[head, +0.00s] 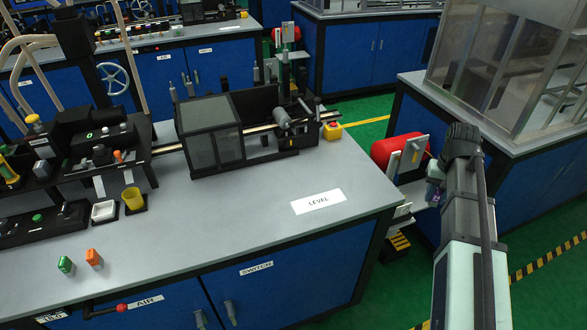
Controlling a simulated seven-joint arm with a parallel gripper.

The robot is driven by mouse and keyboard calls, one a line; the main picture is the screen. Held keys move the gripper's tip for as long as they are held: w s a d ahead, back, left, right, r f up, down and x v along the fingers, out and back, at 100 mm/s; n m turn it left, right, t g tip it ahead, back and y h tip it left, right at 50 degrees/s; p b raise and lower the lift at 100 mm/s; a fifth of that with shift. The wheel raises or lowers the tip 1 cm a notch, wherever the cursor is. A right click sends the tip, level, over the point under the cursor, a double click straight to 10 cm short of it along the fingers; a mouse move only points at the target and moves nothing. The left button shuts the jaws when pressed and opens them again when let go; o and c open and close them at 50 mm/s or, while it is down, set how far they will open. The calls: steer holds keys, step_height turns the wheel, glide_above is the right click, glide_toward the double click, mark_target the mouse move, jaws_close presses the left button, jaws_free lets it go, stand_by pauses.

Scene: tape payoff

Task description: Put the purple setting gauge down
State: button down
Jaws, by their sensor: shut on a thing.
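The purple setting gauge (433,195) shows only as a small purple patch at the right, just left of my arm. My gripper (434,180) is at the same spot, small and partly hidden by my arm, and is shut on the gauge. The gauge's full shape and its tilt cannot be made out. Gripper and gauge are off the right end of the grey bench (250,220), beside a red roll (395,153) on a stand with a grey plate. I cannot tell whether the gauge touches anything below it.
The bench top is clear around the LEVEL label (318,202). A dark machine with a clear guard (210,132) stands at its back. A windowed enclosure (490,60) stands at right.

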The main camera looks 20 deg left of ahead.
steer(key=a, duration=0.7)
steer(key=a+r+n, duration=0.1)
steer(key=a, duration=0.6)
steer(key=a+r+n, duration=0.1)
steer(key=a, duration=0.6)
steer(key=shift+s+a, duration=0.3)
steer(key=shift+a, duration=0.05)
steer(key=s+a, duration=0.2)
steer(key=a, duration=0.5)
steer(key=s+a+r+n, duration=0.1)
steer(key=s+a, duration=0.2)
steer(key=a, duration=0.4)
steer(key=s+a+r+n, duration=0.1)
steer(key=s+a, duration=0.2)
steer(key=a, duration=0.4)
steer(key=shift+a+r, duration=0.2)
steer(key=s+a+r+n, duration=0.2)
steer(key=s+a, duration=1.4)
steer(key=a, duration=0.3)
step_height(320, 180, up, 2)
steer(key=n, duration=0.2)
glide_above(127, 233)
steer(key=shift+f, duration=4.6)
steer(key=shift+f, duration=0.15)
steer(key=c, duration=0.9)
jaws_free()
steer(key=shift+o, duration=0.2)
